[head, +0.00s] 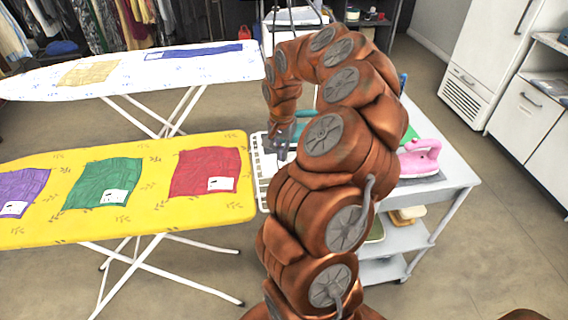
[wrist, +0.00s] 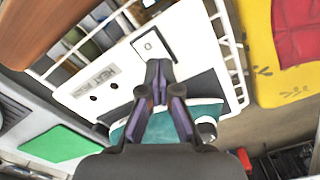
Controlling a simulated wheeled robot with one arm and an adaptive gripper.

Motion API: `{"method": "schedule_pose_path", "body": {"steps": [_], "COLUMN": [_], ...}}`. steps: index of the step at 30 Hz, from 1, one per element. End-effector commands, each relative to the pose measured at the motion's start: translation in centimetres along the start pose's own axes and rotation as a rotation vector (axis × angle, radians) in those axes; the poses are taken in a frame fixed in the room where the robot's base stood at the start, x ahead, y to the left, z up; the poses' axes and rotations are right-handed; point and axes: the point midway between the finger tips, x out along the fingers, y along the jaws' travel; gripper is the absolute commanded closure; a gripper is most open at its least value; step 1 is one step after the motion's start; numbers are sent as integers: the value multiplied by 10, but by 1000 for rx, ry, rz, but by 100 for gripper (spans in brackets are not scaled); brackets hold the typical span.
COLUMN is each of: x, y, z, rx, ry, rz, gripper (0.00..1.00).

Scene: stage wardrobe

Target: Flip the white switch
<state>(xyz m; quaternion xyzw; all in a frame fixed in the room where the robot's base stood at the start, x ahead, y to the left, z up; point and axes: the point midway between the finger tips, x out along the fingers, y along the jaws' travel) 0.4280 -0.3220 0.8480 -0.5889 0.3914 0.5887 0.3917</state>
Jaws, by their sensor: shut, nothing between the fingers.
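The white switch (wrist: 152,45) is a small square plate with a dark outline and a small mark, on a white panel (wrist: 183,42) in the wrist view. A label that seems to read "HEAT REST" and two dark holes are on the same panel. My gripper (wrist: 159,64) is shut and empty, its fingertips at the lower edge of the switch in the picture. I cannot tell whether they touch it. In the head view my gripper (head: 281,146) points down beside the white table's left side, and my arm hides the switch.
A teal iron (wrist: 200,112) lies close behind my fingers. A pink iron (head: 418,158) stands on the white table (head: 455,178). A yellow ironing board (head: 150,226) with coloured cloths is at the left, a white board (head: 118,78) behind it. Grey floor is open at right.

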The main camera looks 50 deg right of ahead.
Motion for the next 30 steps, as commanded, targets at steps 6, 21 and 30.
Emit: {"method": "schedule_pose_path", "body": {"steps": [6,21,30], "x": [3,6,-12], "y": [0,0,0], "z": [0,0,0], "rx": [0,0,0], "ry": [0,-1,0], "rz": [0,1,1], "gripper": [100,100,100]}}
